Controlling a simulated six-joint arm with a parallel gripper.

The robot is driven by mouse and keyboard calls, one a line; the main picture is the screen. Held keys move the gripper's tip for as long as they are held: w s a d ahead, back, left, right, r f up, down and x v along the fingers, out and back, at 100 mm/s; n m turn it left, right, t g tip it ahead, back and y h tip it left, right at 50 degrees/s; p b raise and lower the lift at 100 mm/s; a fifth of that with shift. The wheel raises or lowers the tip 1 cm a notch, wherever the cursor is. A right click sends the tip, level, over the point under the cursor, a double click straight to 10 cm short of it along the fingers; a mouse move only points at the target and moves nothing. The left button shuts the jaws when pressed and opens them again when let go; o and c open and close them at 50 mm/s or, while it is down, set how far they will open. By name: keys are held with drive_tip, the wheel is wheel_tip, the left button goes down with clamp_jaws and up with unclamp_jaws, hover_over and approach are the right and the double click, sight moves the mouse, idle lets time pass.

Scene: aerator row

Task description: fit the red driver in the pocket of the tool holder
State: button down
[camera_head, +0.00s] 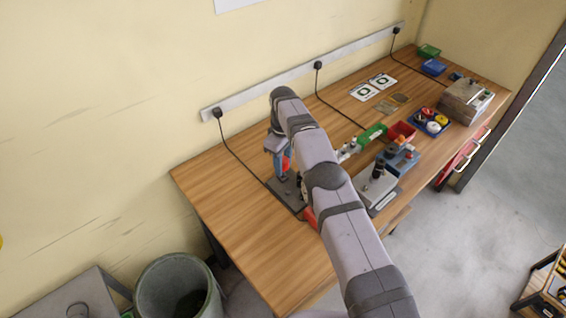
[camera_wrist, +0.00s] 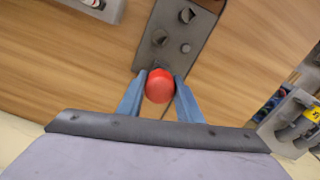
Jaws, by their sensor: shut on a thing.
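The red driver (camera_wrist: 159,86) shows in the wrist view as a rounded red end between the two blue fingers of my gripper (camera_wrist: 160,79). The gripper is shut on it. The driver's shaft is hidden beneath the red end. In the head view, my gripper (camera_head: 281,165) is over the dark holder (camera_head: 286,193), with a bit of red (camera_head: 286,163) showing at the fingers. I cannot tell whether the driver's tip touches the holder or sits in a pocket.
A red item (camera_head: 309,217) shows beside my arm. To the right are a grey device (camera_head: 376,188), a red bin (camera_head: 402,132), a blue tray (camera_head: 432,122) with coloured parts and a metal box (camera_head: 467,100). The table's near left part (camera_head: 240,220) is clear.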

drive_tip(key=shift+f, duration=0.35)
drive_tip(key=c, duration=1.2)
unclamp_jaws()
drive_tip(key=shift+r, duration=0.15)
wheel_tip(320, 180, up, 7)
drive_tip(key=p, duration=0.5)
